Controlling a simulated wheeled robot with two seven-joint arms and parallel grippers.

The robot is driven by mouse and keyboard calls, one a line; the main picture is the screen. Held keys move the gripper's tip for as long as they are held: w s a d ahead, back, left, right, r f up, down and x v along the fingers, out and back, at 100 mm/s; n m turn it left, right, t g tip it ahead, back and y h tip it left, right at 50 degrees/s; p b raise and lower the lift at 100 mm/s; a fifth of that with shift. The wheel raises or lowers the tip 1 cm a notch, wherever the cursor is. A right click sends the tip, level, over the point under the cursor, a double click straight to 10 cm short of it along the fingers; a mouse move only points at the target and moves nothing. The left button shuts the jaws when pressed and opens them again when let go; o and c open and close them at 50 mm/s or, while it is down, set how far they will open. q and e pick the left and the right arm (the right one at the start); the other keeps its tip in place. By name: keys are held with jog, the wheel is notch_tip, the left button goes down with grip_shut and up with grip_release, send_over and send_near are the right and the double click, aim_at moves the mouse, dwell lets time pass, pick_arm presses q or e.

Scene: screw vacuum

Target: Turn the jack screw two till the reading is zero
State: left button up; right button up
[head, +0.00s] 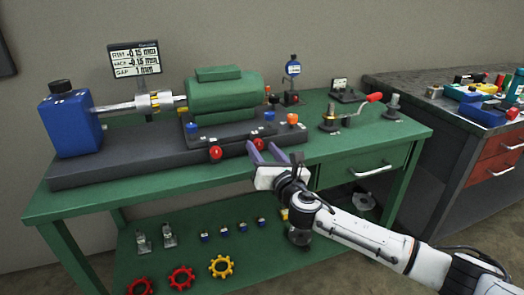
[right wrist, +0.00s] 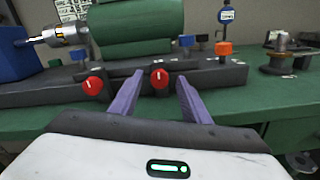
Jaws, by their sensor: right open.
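Two red jack screw knobs stick out of the front of the dark base: a left one (head: 215,153) and a right one (head: 258,144). Which is number two I cannot read. The readout (head: 135,60) shows about -0.15 mm on its top two lines and 1 mm gap. My right gripper (head: 265,152) is open and empty at the right knob. In the right wrist view the right knob (right wrist: 159,78) appears between the purple fingers, with space on both sides; the left knob (right wrist: 93,86) is outside them. My left gripper is not in view.
The dark base (head: 120,172) carries a blue block (head: 70,122), a shaft coupling and a green motor (head: 225,95). A dial gauge (head: 293,68) and a red-handled crank (head: 372,98) stand on the green table at right. Handwheels lie on the lower shelf.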

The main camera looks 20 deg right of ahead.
jog(key=shift+w, duration=0.5)
jog(key=shift+c, duration=0.3)
jog(key=c, duration=1)
jog(key=shift+m, duration=0.3)
